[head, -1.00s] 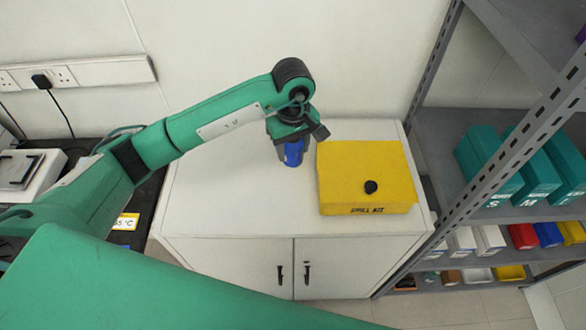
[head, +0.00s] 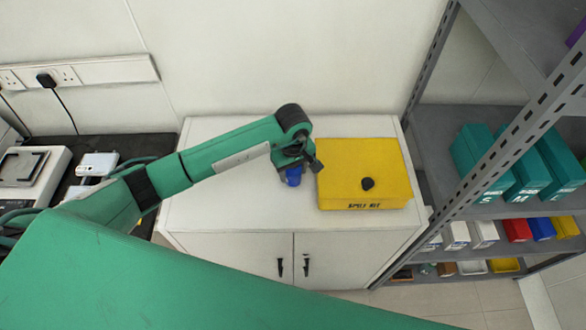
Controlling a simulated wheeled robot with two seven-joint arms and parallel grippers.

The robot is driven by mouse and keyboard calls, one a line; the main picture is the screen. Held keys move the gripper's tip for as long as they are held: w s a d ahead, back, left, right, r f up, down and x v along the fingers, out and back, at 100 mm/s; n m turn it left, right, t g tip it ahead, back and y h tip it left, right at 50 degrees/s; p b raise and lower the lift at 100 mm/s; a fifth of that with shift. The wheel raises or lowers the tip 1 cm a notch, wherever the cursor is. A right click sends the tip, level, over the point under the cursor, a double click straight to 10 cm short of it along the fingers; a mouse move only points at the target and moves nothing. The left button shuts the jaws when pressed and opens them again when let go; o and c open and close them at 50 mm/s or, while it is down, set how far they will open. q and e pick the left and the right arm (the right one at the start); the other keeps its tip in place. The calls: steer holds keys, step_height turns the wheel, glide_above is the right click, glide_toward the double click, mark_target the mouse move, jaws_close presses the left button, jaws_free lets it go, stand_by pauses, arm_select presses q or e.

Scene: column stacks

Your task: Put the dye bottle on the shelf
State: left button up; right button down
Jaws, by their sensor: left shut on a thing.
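The blue dye bottle (head: 293,178) shows below my left gripper (head: 292,168), over the white cabinet top just left of the yellow box. My left gripper is shut on the bottle; the wrist hides the fingers and the bottle's upper part. I cannot tell whether the bottle touches the cabinet top. The grey metal shelf unit (head: 467,110) stands on the right, with several levels. My right gripper is not in view.
A yellow spill kit box (head: 362,172) sits on the white cabinet (head: 225,215), close to the bottle. Teal boxes (head: 484,160) and small coloured bins (head: 541,229) fill parts of the shelves. A dark bench with a scale (head: 22,168) is at left.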

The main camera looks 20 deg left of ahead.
arm_select(q)
steer(key=shift+f, duration=0.15)
steer(key=o, duration=0.7)
steer(key=shift+c, duration=0.2)
steer(key=o, duration=0.4)
